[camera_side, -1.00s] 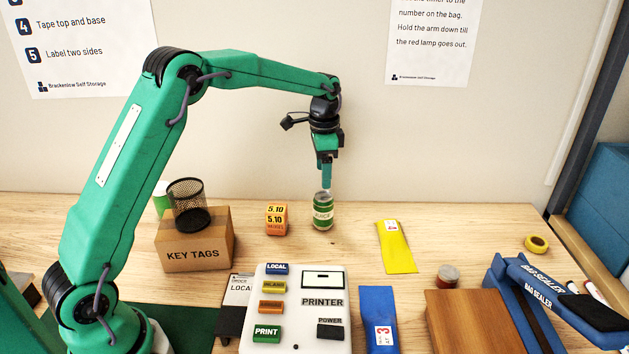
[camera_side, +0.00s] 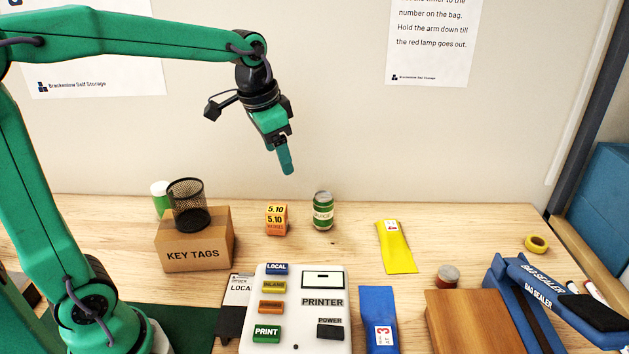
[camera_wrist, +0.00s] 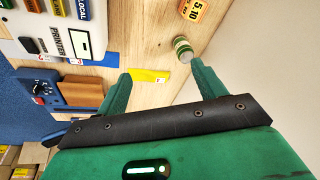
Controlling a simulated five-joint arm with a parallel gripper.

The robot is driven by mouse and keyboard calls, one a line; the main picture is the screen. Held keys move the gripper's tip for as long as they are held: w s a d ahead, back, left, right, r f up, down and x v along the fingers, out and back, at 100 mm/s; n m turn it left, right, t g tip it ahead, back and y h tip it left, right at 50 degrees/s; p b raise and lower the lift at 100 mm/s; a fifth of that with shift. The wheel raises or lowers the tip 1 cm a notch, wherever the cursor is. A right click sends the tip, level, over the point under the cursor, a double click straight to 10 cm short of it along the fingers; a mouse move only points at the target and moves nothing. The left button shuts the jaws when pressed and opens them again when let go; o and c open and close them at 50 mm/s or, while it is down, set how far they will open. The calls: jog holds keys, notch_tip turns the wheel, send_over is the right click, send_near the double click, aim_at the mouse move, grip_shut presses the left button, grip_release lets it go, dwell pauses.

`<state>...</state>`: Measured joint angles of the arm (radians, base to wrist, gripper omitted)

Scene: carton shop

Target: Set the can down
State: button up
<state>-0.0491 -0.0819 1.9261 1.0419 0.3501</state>
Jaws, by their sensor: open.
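The can (camera_side: 323,211), green with a pale label band, stands upright on the wooden table near the back wall. It also shows in the wrist view (camera_wrist: 183,48), beyond the tip of one finger and apart from it. My gripper (camera_side: 285,165) is raised above the table, up and to the left of the can, tilted. In the wrist view its two green fingers (camera_wrist: 157,80) are spread apart with nothing between them in grip.
An orange price block (camera_side: 276,220) stands left of the can. A key tags box (camera_side: 194,245) carries a mesh cup (camera_side: 188,205). A yellow bag (camera_side: 396,248) lies to the right. A printer panel (camera_side: 300,340) and a blue bag (camera_side: 377,310) are in front.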

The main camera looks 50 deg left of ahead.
jog(key=s+d+f+n+t, duration=0.2)
jog(key=s+n, duration=0.1)
jog(key=s, duration=1.3)
jog(key=shift+s+f+t, duration=0.15)
jog(key=shift+f+t, duration=0.05)
jog(key=shift+t, duration=0.1)
